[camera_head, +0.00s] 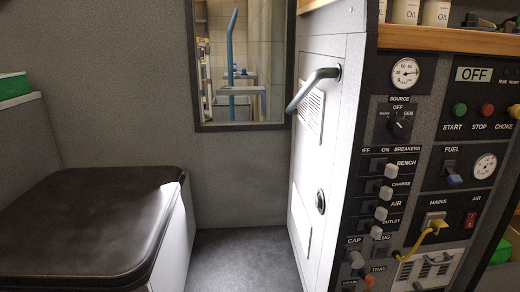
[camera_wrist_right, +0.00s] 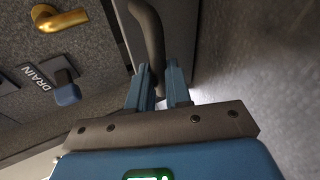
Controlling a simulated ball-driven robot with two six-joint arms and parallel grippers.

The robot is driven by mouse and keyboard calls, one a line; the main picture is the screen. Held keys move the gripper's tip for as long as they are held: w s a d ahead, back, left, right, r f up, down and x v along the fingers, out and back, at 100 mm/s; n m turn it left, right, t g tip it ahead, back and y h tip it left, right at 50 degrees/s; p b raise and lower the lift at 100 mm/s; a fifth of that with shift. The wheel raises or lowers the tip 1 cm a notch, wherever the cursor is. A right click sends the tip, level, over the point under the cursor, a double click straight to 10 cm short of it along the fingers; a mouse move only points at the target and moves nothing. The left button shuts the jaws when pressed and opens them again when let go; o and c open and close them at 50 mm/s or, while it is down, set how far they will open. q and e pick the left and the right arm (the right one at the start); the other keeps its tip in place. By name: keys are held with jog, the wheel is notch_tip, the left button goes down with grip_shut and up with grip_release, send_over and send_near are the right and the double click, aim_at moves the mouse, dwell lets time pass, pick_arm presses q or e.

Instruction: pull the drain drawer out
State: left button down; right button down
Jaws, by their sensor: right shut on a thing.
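In the right wrist view my right gripper (camera_wrist_right: 160,82) is shut on a dark curved bar handle (camera_wrist_right: 149,28). The bar runs up between the two blue fingers. A DRAIN label (camera_wrist_right: 38,77) lies to the left of the gripper, with a blue-tipped knob (camera_wrist_right: 66,92) beside it. The drain drawer's outline is not clear, and I cannot tell whether this bar belongs to it. Neither gripper shows in the head view.
A brass-coloured hook-shaped part (camera_wrist_right: 58,18) is up and left of the gripper. The cabinet's white side (camera_head: 312,170) carries a grey handle (camera_head: 316,84). A black-topped bench (camera_head: 85,220) stands at the left. Bare floor (camera_head: 240,255) lies between bench and cabinet.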

jog(key=shift+s+d+p, duration=0.2)
jog(key=shift+s+p, duration=0.85)
jog(key=shift+s, duration=1.45)
jog(key=c, duration=0.9)
grip_release()
